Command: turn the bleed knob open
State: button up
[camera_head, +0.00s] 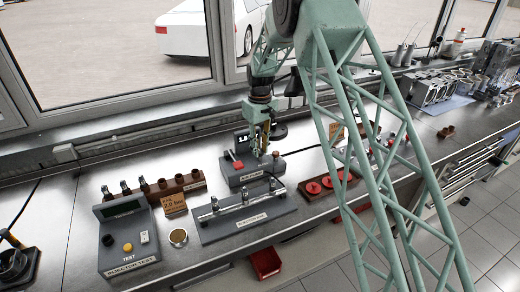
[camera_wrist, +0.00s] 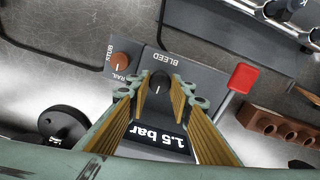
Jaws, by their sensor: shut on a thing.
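The bleed knob (camera_wrist: 158,87) is a dark round knob with a white mark. It sits on a grey panel under the word BLEED in the wrist view. My gripper (camera_wrist: 160,84) reaches down over it, with one finger on each side, shut on the knob. The display (camera_wrist: 158,135) on the same unit reads 1.5 bar, upside down in the picture. In the head view my gripper (camera_head: 262,150) is at the grey bleed unit (camera_head: 250,174), and the knob itself is hidden there.
A black round part (camera_wrist: 64,124) lies left. In the head view, an injector test box (camera_head: 130,240) and a grey injector rack (camera_head: 243,216) stand in front.

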jog(key=shift+m, duration=0.4)
jog(key=m+b, duration=0.1)
jog(key=m, duration=0.2)
jog(key=shift+m, duration=0.3)
jog(key=m, duration=0.4)
jog(key=shift+m+b, duration=0.3)
jog(key=shift+b, duration=0.1)
jog(key=m, duration=0.4)
jog(key=shift+m+b, duration=0.45)
jog(key=shift+m, duration=1.95)
jog(key=o, duration=0.9)
